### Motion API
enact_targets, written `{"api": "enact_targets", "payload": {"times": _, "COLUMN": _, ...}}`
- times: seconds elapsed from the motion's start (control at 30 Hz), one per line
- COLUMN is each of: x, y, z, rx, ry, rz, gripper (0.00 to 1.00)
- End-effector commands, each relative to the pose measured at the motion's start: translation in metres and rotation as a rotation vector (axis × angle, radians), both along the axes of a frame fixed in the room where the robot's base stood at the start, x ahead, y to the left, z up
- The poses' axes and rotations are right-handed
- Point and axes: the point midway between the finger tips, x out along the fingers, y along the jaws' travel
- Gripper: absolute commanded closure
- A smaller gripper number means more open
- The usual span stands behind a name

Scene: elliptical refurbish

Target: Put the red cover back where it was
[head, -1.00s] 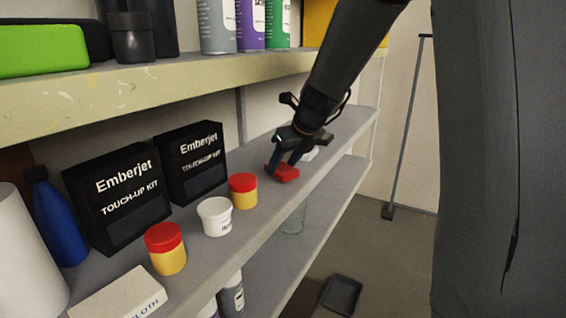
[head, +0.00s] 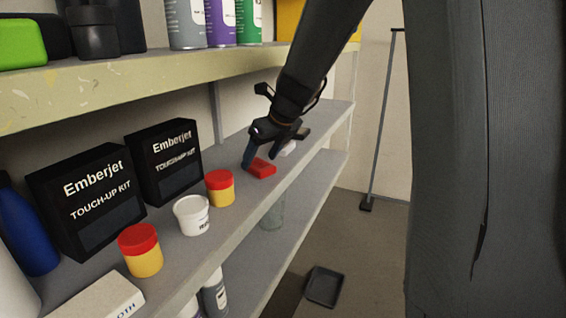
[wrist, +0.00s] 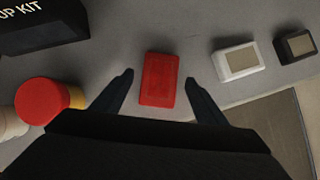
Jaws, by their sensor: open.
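The red cover (head: 262,169) is a small red block lying flat on the grey middle shelf, beyond a red-lidded yellow jar. It also shows in the wrist view (wrist: 160,80), between the two fingertips with a gap on each side. My gripper (head: 260,160) is open and empty, pointing down at the cover. In the wrist view my gripper (wrist: 158,78) has one finger left and one right of the cover.
A white block (wrist: 238,60) and a black block (wrist: 295,46) lie right of the cover. The yellow jar (head: 220,189), a white tub (head: 192,217) and black kit boxes (head: 165,165) stand to the left. An upper shelf (head: 130,95) is above.

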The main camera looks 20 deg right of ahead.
Motion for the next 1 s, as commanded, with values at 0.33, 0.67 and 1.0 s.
{"api": "enact_targets", "payload": {"times": 0.33, "x": -0.046, "y": -0.02, "z": 0.029, "rx": 0.0, "ry": -0.001, "rz": -0.004, "gripper": 0.33}}
{"api": "enact_targets", "payload": {"times": 0.67, "x": -0.103, "y": -0.043, "z": 0.029, "rx": 0.0, "ry": -0.001, "rz": -0.004, "gripper": 0.33}}
{"api": "enact_targets", "payload": {"times": 1.0, "x": -0.129, "y": -0.053, "z": 0.03, "rx": 0.0, "ry": 0.0, "rz": -0.001, "gripper": 0.33}}
